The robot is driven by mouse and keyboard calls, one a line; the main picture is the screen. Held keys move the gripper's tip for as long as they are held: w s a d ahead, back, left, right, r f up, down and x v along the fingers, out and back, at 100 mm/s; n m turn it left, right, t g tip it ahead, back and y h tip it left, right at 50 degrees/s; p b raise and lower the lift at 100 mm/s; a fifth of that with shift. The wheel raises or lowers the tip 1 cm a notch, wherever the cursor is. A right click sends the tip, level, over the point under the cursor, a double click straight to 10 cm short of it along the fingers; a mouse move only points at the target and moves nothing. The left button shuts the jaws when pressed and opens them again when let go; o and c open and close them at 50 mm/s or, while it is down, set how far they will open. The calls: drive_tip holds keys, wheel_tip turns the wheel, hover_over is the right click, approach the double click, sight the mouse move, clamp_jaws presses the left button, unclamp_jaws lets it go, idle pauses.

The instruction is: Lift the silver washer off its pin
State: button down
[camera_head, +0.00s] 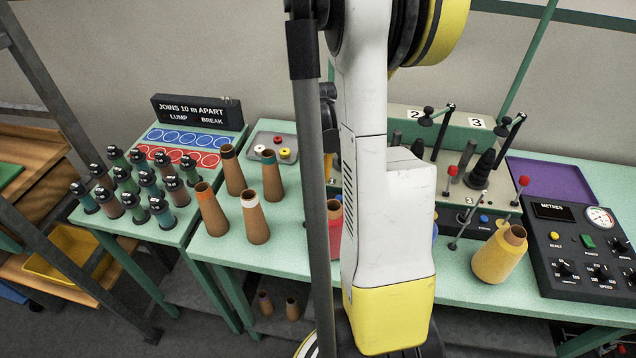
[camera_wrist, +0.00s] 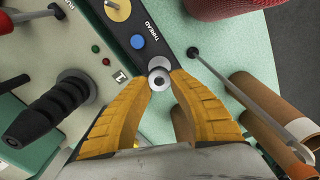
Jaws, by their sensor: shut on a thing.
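The silver washer (camera_wrist: 160,79) is a small bright ring with a dark centre, in the wrist view. My gripper (camera_wrist: 160,78) has its two yellow fingers closed on it at the tips. A second pale silver disc (camera_wrist: 158,63) shows just beyond the washer, partly covered by it. I cannot tell whether the washer is still around its pin or clear of it. In the head view my arm hides the gripper and the washer.
A black THREAD panel with a blue button (camera_wrist: 138,42) lies beside the fingers. A black cone (camera_wrist: 40,120) stands left; a metal rod (camera_wrist: 240,97) and brown cones (camera_wrist: 265,125) are right. A yellow yarn cone (camera_head: 499,256) stands on the bench.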

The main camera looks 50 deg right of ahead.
drive_tip(key=shift+r+p, duration=0.85)
drive_tip(key=shift+r, duration=0.55)
